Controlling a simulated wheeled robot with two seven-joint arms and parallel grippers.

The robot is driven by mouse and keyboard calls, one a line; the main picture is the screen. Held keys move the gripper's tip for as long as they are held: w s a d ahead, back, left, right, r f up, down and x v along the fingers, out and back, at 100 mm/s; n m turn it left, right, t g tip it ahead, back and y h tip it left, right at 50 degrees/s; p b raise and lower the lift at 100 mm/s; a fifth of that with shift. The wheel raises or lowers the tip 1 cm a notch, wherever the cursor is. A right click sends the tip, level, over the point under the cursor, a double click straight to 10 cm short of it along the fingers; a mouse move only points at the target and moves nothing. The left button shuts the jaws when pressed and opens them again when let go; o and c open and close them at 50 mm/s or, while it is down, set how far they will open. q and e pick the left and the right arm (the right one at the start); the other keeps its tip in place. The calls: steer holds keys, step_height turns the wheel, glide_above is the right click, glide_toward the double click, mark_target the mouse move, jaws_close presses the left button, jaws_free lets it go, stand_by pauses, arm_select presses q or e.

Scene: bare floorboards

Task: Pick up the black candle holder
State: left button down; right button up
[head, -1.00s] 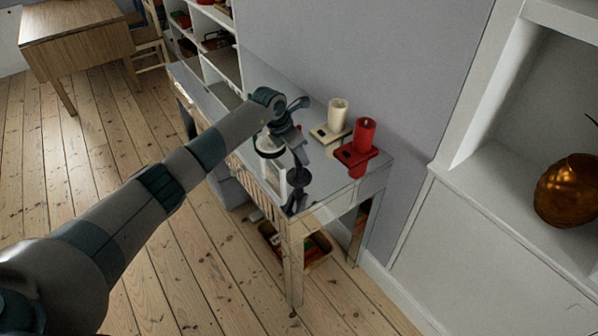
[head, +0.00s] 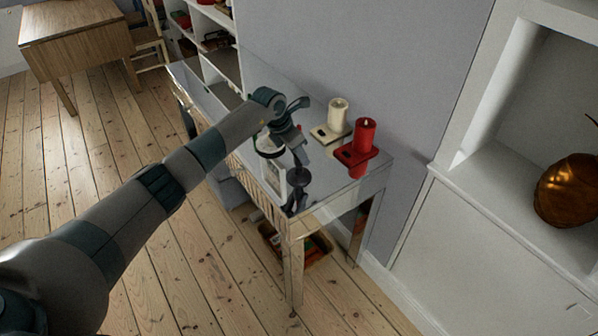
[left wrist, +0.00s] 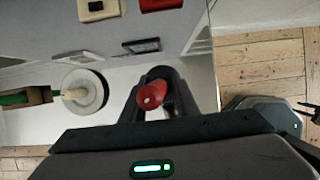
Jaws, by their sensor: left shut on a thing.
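The black candle holder (head: 299,177) is at the near edge of the mirrored table, with a dark shape below it that looks like its reflection. My left gripper (head: 297,154) reaches down over it from above and is shut on it. In the left wrist view a red candle (left wrist: 152,94) with a pale tip shows between the dark fingers of the left gripper (left wrist: 160,105). The fingers and wrist hide much of the holder.
On the mirrored table (head: 335,200) stand a red candle on a red holder (head: 362,138) and a cream candle on a pale holder (head: 336,118), close to the wall. Shelves stand behind.

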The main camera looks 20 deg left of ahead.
arm_select(q)
steer(key=shift+w+r, duration=0.1)
steer(key=shift+r, duration=0.05)
arm_select(e)
steer(key=shift+a, duration=0.1)
